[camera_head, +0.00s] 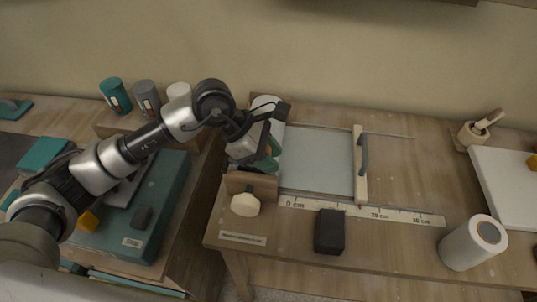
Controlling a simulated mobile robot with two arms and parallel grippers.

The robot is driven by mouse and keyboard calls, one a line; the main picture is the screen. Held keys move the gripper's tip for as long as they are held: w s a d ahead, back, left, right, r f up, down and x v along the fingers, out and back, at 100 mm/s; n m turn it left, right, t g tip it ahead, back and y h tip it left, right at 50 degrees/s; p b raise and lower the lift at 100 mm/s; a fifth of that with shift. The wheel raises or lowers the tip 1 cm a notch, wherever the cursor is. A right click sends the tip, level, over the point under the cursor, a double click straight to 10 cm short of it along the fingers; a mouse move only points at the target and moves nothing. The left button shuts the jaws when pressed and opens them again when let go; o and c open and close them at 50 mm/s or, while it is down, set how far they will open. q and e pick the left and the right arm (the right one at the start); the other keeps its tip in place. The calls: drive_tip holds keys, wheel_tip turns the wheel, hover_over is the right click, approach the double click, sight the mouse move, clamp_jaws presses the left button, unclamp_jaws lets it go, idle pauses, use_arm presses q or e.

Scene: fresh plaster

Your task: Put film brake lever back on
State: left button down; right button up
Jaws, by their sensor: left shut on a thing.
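My left gripper (266,154) reaches over the film stand at the left end of the table. It is shut on a small green piece (274,147), which looks like the film brake lever; the gripper hides most of it. The stand has a wooden end block (251,186) with a cream round knob (245,204) at its front. A pale film roll (268,103) shows behind the gripper. I cannot tell whether the green piece touches the stand. My right gripper is not in view.
A ruler strip (360,211), a dark block (329,231) and a white roll (473,243) lie in front. Cups (146,97) stand behind my left arm.

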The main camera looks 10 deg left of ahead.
use_arm(q)
drive_tip(key=shift+s+f, duration=0.1)
drive_tip(key=shift+f, duration=0.1)
drive_tip(key=c, duration=0.8)
unclamp_jaws()
drive_tip(key=shift+r, duration=0.1)
drive_tip(key=b+v, duration=0.2)
drive_tip(key=v, duration=0.8)
drive_tip(key=shift+a+r, duration=0.25)
drive_tip(key=shift+r, duration=0.05)
